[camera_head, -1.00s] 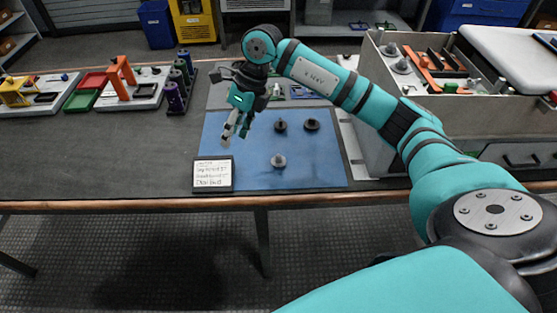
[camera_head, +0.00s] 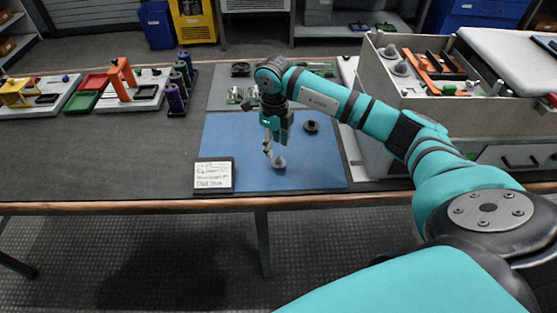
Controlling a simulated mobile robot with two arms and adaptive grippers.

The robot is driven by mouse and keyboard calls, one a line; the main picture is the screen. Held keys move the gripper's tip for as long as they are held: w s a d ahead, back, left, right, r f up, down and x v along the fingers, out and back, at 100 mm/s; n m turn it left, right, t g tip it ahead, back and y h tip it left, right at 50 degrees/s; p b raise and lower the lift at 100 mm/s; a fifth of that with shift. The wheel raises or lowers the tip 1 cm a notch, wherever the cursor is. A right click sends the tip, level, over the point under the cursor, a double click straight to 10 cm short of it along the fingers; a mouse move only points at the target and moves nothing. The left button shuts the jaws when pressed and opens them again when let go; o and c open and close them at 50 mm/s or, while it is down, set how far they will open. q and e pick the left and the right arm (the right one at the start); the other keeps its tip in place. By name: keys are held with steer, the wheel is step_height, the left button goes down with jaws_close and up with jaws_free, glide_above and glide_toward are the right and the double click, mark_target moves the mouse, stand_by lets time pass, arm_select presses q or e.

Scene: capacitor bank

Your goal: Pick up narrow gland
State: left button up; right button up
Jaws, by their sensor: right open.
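A small grey gland (camera_head: 280,163) stands on the blue mat (camera_head: 225,140), near its front middle. It looks like the narrow gland, but its size is hard to judge. A dark, wider round gland (camera_head: 311,127) sits farther back to its right. My right gripper (camera_head: 269,153) points down just behind and left of the grey gland, open and empty. Its fingertips look close to the gland; I cannot tell whether they touch it. Another dark gland on the mat is hidden behind the gripper. My left gripper is not in view.
A small sign (camera_head: 213,175) stands at the mat's front left corner. A large grey bin (camera_head: 455,115) with parts stands to the right. Purple and green cylinders (camera_head: 177,97) stand left of the mat. The mat's left part is clear.

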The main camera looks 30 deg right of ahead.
mark_target(277, 156)
steer(key=shift+s+f+p, duration=0.2)
steer(key=shift+f, duration=1.2)
steer(key=shift+s+f+p, duration=0.2)
steer(key=shift+f, duration=1.15)
steer(key=shift+c, duration=0.4)
steer(key=c, duration=0.4)
